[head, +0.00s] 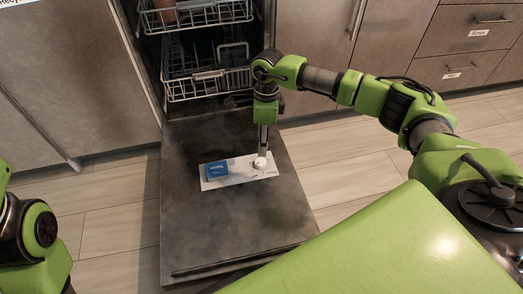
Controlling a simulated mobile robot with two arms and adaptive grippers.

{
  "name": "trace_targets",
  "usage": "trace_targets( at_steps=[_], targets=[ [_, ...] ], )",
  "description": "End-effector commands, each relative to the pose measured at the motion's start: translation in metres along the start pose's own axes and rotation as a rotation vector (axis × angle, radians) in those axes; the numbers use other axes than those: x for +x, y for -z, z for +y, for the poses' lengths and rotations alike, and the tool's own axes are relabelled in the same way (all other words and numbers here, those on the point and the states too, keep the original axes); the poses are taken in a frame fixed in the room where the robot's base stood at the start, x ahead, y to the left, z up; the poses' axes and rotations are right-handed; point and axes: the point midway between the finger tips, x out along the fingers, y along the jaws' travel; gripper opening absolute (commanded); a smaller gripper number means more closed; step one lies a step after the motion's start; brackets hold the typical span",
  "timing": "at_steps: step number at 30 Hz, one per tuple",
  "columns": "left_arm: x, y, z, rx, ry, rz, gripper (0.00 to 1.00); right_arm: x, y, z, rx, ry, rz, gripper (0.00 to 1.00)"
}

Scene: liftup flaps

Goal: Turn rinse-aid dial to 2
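The dishwasher door (230,225) is folded down and lies open in front of the dishwasher. On its inner face is a white dispenser panel (240,180) with a blue lid (218,170) at its left. A small round white dial (260,163) sits toward the panel's right end. My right gripper (262,152) points down with its fingertips at the dial, touching or just above it. Its fingers look close together, but their gap and the dial's setting are too small to tell. My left arm shows only at the lower left edge, and its gripper is out of view.
The upper rack (195,14) and lower rack (200,85) are inside the dishwasher behind the door. A reddish item (162,12) is in the upper rack. Grey cabinets and labelled drawers (480,32) stand at the right. The wooden floor beside the door is clear.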

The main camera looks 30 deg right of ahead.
Motion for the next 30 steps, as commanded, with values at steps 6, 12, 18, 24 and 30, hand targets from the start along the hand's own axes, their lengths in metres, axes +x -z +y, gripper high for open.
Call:
trace_targets(
  at_steps=[6,12,18,24,30],
  targets=[
    [0.0,0.0,0.0,0.0,0.0,0.0,0.4,-0.024,0.0,-0.001,0.001,0.002,-0.001,0.45],
    [0.0,0.0,0.0,0.0,-0.001,0.0,0.4,-0.027,0.0,0.0,0.001,0.0,0.0,0.45],
    [0.0,0.0,0.0,0.0,-0.001,0.0,0.4,-0.027,0.0,0.0,0.001,0.0,0.0,0.45],
    [0.0,0.0,0.0,0.0,0.0,-0.002,0.4,-0.026,-0.002,0.002,-0.001,-0.005,-0.004,0.45],
    [-0.001,-0.004,-0.001,-0.002,0.006,-0.019,0.4,-0.016,-0.04,0.051,-0.031,-0.118,-0.096,0.45]
  ],
)
